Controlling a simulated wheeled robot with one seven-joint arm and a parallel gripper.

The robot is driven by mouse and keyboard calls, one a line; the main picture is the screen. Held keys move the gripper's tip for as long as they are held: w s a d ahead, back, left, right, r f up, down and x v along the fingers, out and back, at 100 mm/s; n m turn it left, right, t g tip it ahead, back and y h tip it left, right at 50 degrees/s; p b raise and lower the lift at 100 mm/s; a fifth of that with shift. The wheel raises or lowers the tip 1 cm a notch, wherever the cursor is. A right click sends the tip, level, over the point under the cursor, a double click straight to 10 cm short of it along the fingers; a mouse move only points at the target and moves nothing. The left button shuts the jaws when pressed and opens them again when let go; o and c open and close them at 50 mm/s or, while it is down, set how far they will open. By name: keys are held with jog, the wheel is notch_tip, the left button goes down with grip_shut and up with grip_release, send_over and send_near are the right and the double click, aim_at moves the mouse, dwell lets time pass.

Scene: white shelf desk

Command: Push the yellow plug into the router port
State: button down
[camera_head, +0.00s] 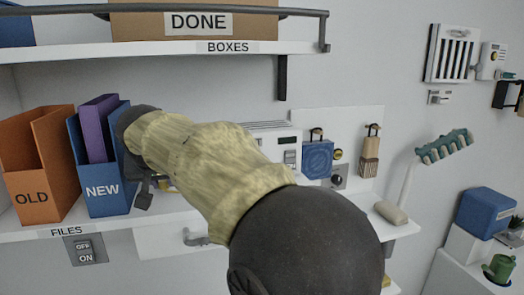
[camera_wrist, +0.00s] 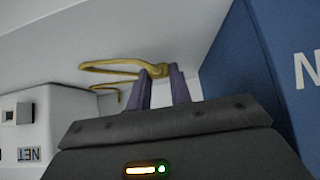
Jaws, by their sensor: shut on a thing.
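My gripper (camera_wrist: 160,84) is shut on the yellow plug (camera_wrist: 156,71), which shows between the two fingertips in the wrist view. Its yellow cable (camera_wrist: 105,66) loops away to the left. The white router (camera_wrist: 66,125), marked NET, stands at the left of the wrist view, apart from the plug. A dark square port (camera_wrist: 10,114) shows on its face. In the head view my gripper (camera_head: 147,190) is low beside the blue NEW file box, with a bit of yellow cable (camera_head: 167,186) next to it. My arm hides much of that area.
The blue NEW box (camera_head: 104,203) stands close to my gripper, also at the right of the wrist view (camera_wrist: 238,62). A purple folder (camera_head: 96,140) stands in it. The orange OLD box (camera_head: 31,185) is further left. An upper shelf (camera_head: 130,49) runs above.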

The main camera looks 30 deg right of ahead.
jog(key=shift+s+r, duration=0.1)
jog(key=shift+s+f+p+v, duration=0.1)
jog(key=shift+v, duration=0.65)
jog(key=shift+s+f+p+v, duration=0.15)
jog(key=shift+v, duration=0.6)
jog(key=shift+s+f+p+v, duration=0.1)
jog(key=shift+v, duration=0.65)
jog(key=shift+a, duration=0.1)
